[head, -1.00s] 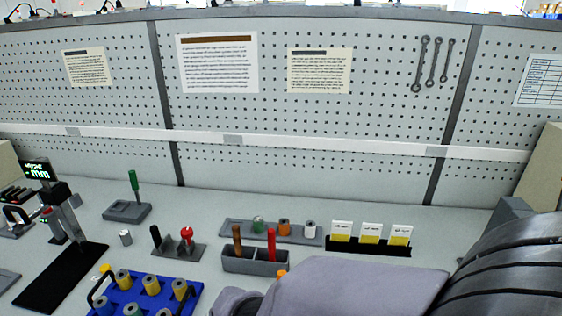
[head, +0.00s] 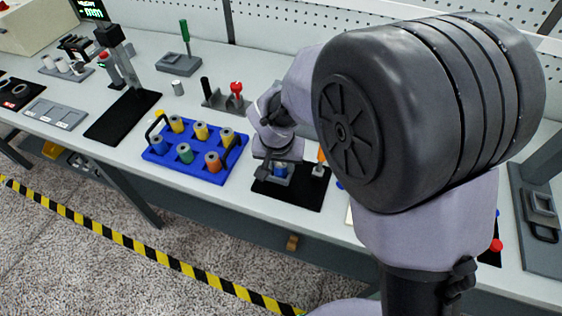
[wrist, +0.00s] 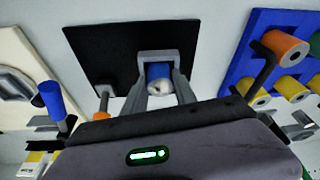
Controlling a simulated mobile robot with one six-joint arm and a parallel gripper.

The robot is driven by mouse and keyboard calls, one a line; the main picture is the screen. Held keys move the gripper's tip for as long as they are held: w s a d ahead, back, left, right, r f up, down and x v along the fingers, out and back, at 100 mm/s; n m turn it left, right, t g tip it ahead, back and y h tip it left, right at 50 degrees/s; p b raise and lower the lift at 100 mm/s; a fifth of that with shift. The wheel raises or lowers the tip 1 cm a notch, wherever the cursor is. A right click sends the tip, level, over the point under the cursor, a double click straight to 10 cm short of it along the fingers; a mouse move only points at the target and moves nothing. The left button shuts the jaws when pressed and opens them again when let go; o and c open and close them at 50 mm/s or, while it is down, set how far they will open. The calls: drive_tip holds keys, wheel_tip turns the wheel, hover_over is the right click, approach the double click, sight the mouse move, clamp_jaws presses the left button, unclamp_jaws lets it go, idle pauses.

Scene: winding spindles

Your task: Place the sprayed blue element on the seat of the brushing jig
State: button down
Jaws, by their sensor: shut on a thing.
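The blue element (head: 281,169) is a small blue cylinder, held low over a black mat (head: 308,192) near the bench's front edge. My gripper (head: 278,166) is shut on it and points down. In the wrist view the blue element (wrist: 159,71) stands between the fingers, its pale, bored end towards the camera. A grey block-like frame (wrist: 158,54) on the mat surrounds its far side; this looks like the jig's seat. I cannot tell whether the element touches the seat. An orange-handled piece (head: 321,157) stands on the mat beside my gripper.
A blue tray (head: 203,172) with several coloured spools and black handles stands left of my gripper. Another blue cylinder (wrist: 51,98) stands across the mat from the tray. A red-knobbed fixture (head: 236,97) is behind. My arm covers much of the right side.

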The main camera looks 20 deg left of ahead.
drive_tip(key=shift+s+d+f+b, duration=0.2)
drive_tip(key=shift+s+f+b, duration=0.1)
drive_tip(key=shift+f+b, duration=0.25)
drive_tip(key=c, duration=1)
unclamp_jaws()
drive_tip(key=shift+s+f, duration=0.1)
drive_tip(key=shift+f, duration=0.05)
drive_tip(key=shift+r+p, duration=0.4)
drive_tip(key=shift+p, duration=0.05)
drive_tip(key=w+p+v, duration=0.1)
drive_tip(key=p+v, duration=0.4)
drive_tip(key=v, duration=0.7)
drive_tip(key=s+d+r+m, duration=0.2)
drive_tip(key=d+r, duration=0.6)
drive_tip(key=d, duration=0.2)
drive_tip(key=s+d+r+m+t+y, duration=0.1)
drive_tip(key=s+d+r+m+t, duration=0.1)
drive_tip(key=s+d, duration=1)
wheel_tip(320, 180, up, 2)
drive_tip(key=shift+r+m+t+y, duration=0.25)
drive_tip(key=shift+m+t+y, duration=0.05)
drive_tip(key=shift+m, duration=0.6)
